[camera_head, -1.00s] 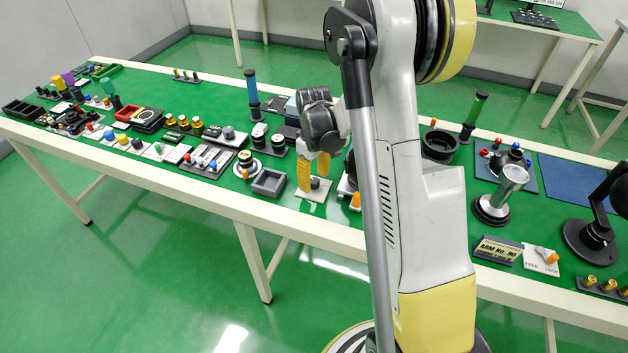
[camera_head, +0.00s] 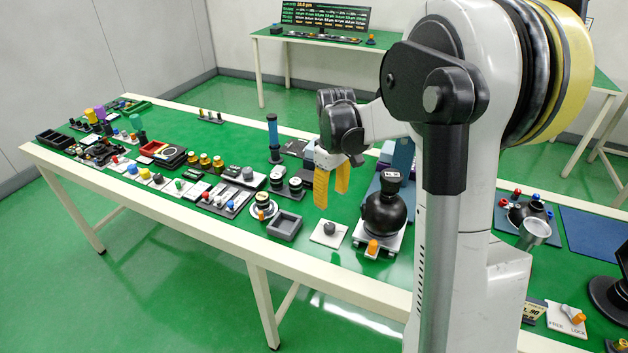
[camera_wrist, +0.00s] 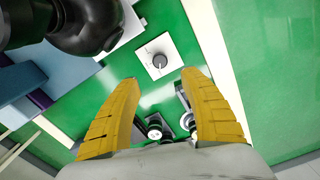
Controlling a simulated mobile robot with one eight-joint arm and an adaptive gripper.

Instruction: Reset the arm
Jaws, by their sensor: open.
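My gripper (camera_head: 331,187) has two yellow-orange fingers and hangs above the green table (camera_head: 330,257), pointing down. Its fingers are apart with nothing between them. In the wrist view my gripper (camera_wrist: 160,105) also shows open and empty. A white plate with a dark grey knob (camera_head: 330,233) lies on the table below and slightly right of the fingers. The plate also shows in the wrist view (camera_wrist: 158,57), beyond the fingertips. My arm stands at the right of the head view and hides part of the table.
A black round device on a white base (camera_head: 384,212) with an orange knob stands right of the fingers. A grey open tray (camera_head: 284,226) lies to the left. A blue upright cylinder (camera_head: 273,135) stands behind. Several small fixtures crowd the table's left part.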

